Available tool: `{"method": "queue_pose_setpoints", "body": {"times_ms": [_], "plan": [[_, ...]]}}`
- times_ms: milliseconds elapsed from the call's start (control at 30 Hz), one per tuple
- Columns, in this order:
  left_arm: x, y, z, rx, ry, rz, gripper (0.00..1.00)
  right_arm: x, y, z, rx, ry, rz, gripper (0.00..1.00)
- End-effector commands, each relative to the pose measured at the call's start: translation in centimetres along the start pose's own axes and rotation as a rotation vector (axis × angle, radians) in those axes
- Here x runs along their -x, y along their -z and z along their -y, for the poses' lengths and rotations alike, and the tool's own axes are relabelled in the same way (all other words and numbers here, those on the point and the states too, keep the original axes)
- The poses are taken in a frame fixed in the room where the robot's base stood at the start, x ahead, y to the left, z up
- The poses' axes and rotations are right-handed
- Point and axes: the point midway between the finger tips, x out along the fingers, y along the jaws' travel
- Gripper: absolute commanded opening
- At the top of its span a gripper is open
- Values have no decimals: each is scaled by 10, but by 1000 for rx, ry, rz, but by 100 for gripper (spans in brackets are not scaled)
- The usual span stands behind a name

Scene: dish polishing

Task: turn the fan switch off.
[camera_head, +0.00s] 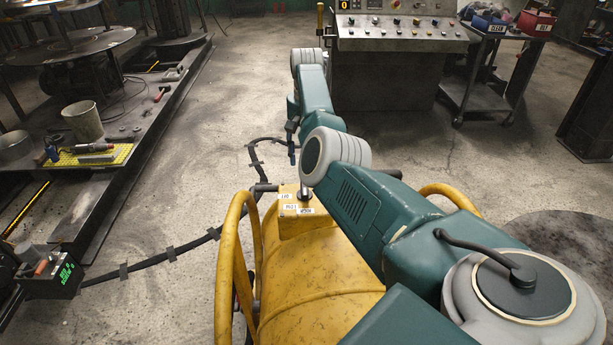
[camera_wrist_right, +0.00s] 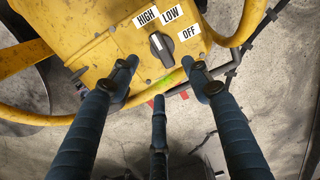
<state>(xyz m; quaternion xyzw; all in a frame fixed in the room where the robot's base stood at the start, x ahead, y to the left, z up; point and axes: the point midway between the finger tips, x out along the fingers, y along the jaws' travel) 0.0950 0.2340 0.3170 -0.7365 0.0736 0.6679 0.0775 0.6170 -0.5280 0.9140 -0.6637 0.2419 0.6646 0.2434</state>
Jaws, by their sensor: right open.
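The fan switch (camera_wrist_right: 162,48) is a dark rotary knob on a yellow housing (camera_wrist_right: 105,55), with white labels HIGH, LOW and OFF around its far side. Its pale mark seems to face the HIGH label (camera_wrist_right: 146,16), not the OFF label (camera_wrist_right: 188,32). My right gripper (camera_wrist_right: 160,70) is open and empty, its fingers spread at the near side of the knob and apart from it. My left gripper is not in view.
Yellow tube rails (camera_head: 228,250) flank the machine. A control console (camera_head: 400,35) and a cart with bins (camera_head: 490,95) stand at the back. A workbench with a bucket (camera_head: 83,120) is at the left. A taped cable (camera_head: 150,262) crosses the otherwise open floor.

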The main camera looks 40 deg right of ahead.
Motion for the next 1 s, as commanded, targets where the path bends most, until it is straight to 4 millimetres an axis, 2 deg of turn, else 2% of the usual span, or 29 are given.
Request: {"method": "queue_pose_setpoints", "body": {"times_ms": [267, 500, 700, 967, 1000], "plan": [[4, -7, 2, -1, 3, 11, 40, -50, -2, -1, 1, -3, 4, 48], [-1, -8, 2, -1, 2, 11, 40, -89, 0, -1, 0, -2, 1, 48], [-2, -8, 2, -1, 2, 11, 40, -101, 0, 0, 0, -1, -1, 48], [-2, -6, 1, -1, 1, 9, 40, -101, 0, -1, 0, -2, -2, 48], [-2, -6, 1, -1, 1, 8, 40, -101, 0, -1, 0, -2, -2, 40]]}}
